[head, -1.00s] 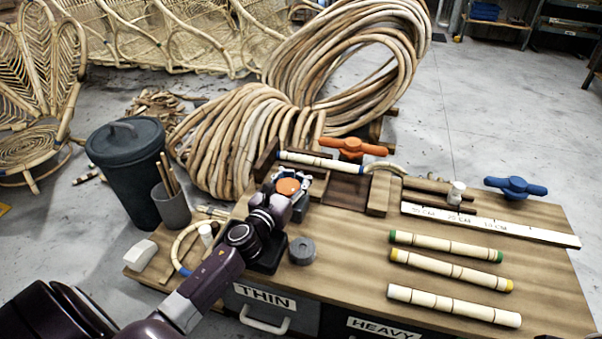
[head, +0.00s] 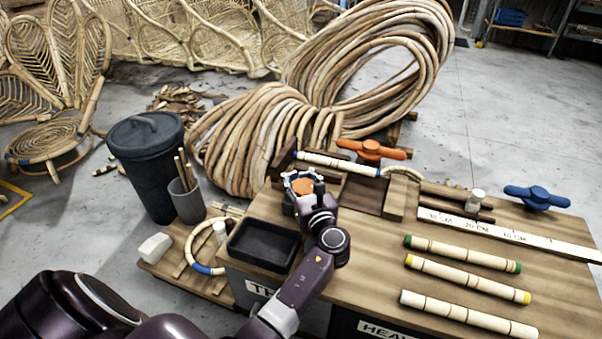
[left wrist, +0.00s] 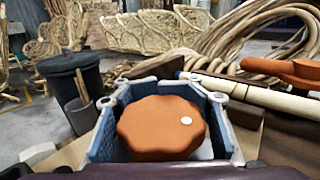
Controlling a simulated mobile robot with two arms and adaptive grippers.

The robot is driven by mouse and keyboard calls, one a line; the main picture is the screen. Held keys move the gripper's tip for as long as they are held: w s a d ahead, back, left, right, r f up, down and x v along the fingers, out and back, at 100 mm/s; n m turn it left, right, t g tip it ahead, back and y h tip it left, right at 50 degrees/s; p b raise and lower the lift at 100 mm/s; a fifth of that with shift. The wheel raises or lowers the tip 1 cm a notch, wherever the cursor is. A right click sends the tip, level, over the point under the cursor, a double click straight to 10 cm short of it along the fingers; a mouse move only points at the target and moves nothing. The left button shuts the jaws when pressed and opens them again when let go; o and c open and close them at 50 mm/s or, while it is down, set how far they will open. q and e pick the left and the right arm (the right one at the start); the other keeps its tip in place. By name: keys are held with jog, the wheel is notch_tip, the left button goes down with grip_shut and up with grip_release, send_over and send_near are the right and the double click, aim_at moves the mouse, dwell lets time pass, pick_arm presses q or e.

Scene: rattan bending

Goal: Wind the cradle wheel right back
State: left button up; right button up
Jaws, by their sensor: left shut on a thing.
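The cradle wheel, an orange scalloped knob (left wrist: 160,128) with a white dot right of its middle, fills the centre of the left wrist view. It also shows in the head view (head: 304,187), at the left front of the wooden cradle (head: 368,196). My left gripper (head: 300,183) is shut on the wheel, its blue-padded fingers (left wrist: 160,115) on both sides of it. My right gripper is not in view.
A black tray (head: 264,243) lies left of my left forearm. Several marked rattan poles, including a green-ended one (head: 462,254), lie on the bench at right. A white ruler (head: 505,232) and blue lever (head: 536,197) are behind them. A dark bin (head: 148,165) stands at left.

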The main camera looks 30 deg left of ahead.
aim_at(308, 191)
pick_arm(q)
jog(key=shift+s+f+n+g+y, duration=0.25)
jog(key=shift+n+g+y, duration=0.15)
jog(key=shift+n+g, duration=0.15)
jog(key=o, duration=1.3)
jog(key=shift+r, duration=0.15)
jog(key=v, duration=0.7)
jog(key=shift+s+d, duration=0.1)
jog(key=shift+d, duration=0.15)
